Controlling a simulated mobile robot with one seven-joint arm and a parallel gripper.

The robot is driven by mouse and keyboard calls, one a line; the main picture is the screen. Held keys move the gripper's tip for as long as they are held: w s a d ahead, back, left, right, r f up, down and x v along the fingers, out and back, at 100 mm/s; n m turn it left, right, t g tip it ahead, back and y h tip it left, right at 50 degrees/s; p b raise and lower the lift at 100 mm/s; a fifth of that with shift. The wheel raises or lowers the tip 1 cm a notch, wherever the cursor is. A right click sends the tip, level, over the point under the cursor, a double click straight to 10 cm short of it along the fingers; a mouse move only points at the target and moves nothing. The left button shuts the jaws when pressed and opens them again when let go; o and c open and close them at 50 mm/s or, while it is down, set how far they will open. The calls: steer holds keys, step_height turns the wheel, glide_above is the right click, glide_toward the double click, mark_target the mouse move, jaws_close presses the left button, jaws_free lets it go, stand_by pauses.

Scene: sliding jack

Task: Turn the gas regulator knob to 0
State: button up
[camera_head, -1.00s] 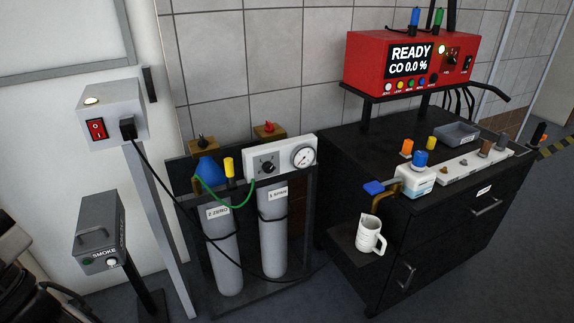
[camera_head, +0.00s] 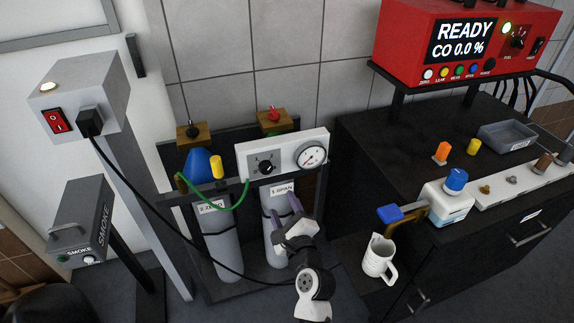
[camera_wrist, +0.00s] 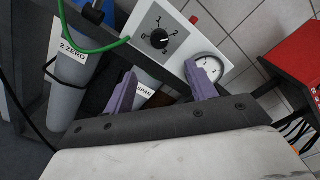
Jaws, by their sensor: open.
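The black regulator knob (camera_head: 266,168) sits on a grey square dial of the white regulator panel (camera_head: 245,151). A round pressure gauge (camera_head: 311,156) is to its right on the same panel. The wrist view shows the knob (camera_wrist: 158,39) with a 1 and a 2 printed near it; its exact pointer setting is too small to tell. My gripper (camera_head: 287,209) is open and empty, with purple fingers below the panel, in front of the "1 SPAN" cylinder (camera_head: 279,240). In the wrist view my fingers (camera_wrist: 161,74) point toward the panel, apart from the knob.
The "2 ZERO" cylinder (camera_head: 219,250) stands to the left, with a green hose (camera_head: 237,200) curving to the panel. A black cable (camera_head: 150,220) hangs across the cylinders. A black cabinet (camera_head: 385,160) with a white jug (camera_head: 379,258) stands right.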

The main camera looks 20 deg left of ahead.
mark_target(268, 171)
steer(key=p+x, duration=0.3)
steer(key=x, duration=1)
steer(key=shift+w+a, duration=0.2)
steer(key=shift+a, duration=0.1)
steer(key=c, duration=1)
